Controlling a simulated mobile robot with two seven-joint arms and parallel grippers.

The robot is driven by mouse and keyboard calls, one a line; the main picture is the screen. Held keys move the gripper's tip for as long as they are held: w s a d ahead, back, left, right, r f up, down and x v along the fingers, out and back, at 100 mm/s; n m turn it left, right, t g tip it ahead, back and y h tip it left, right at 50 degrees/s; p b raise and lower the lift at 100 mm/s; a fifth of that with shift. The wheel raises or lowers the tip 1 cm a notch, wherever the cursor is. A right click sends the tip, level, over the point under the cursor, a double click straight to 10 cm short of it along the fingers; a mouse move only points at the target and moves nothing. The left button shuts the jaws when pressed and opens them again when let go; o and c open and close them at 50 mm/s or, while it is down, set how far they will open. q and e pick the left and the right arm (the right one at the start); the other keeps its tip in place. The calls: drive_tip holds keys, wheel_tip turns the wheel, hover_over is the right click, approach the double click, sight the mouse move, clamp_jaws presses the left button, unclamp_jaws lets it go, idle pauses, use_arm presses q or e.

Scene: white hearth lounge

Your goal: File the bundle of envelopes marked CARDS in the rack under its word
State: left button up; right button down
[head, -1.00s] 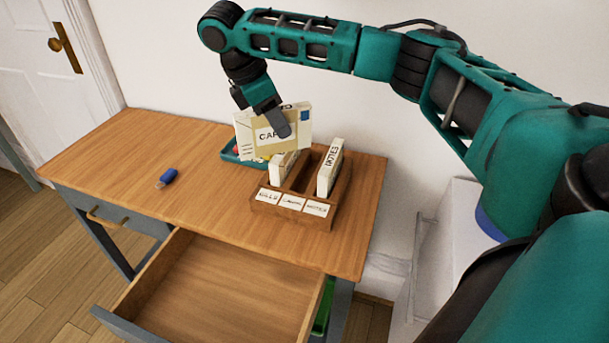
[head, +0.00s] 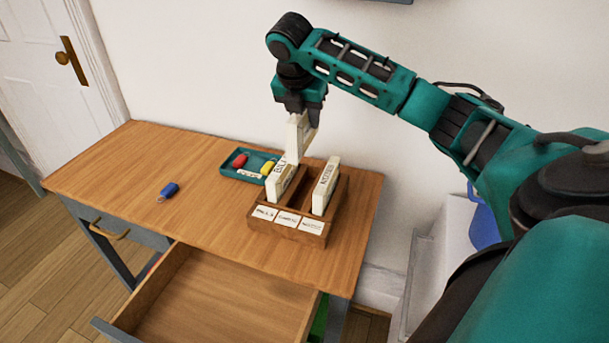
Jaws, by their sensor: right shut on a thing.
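My right gripper (head: 306,112) is shut on the cream envelope bundle (head: 295,140), which hangs upright, turned nearly edge-on to the camera. Its CARDS face does not show now. It is above the back of the wooden rack (head: 288,235), its lower end close to the top of the left bundle in the picture; I cannot tell whether they touch. The rack has three labels in front; the middle one (head: 287,219) reads CARDS. A bundle marked BILLS (head: 278,187) stands in the left slot and one marked NOTES (head: 325,187) in the right slot. The middle slot (head: 303,197) looks empty. My left gripper is out of view.
A teal tray (head: 229,174) with a red and a yellow item stands behind and left of the rack. A blue item (head: 169,191) lies on the wooden table (head: 120,180). The drawer (head: 215,300) is pulled open in front. The table's left part is mostly clear.

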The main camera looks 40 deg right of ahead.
sight(298, 146)
wheel_tip(298, 146, down, 16)
drive_tip(key=shift+r, duration=0.1)
idle(0.5)
drive_tip(key=c, duration=0.8)
unclamp_jaws()
drive_tip(key=shift+f, duration=0.2)
drive_tip(key=shift+c, duration=0.2)
drive_tip(key=v, duration=1.2)
drive_tip(key=shift+r, duration=0.1)
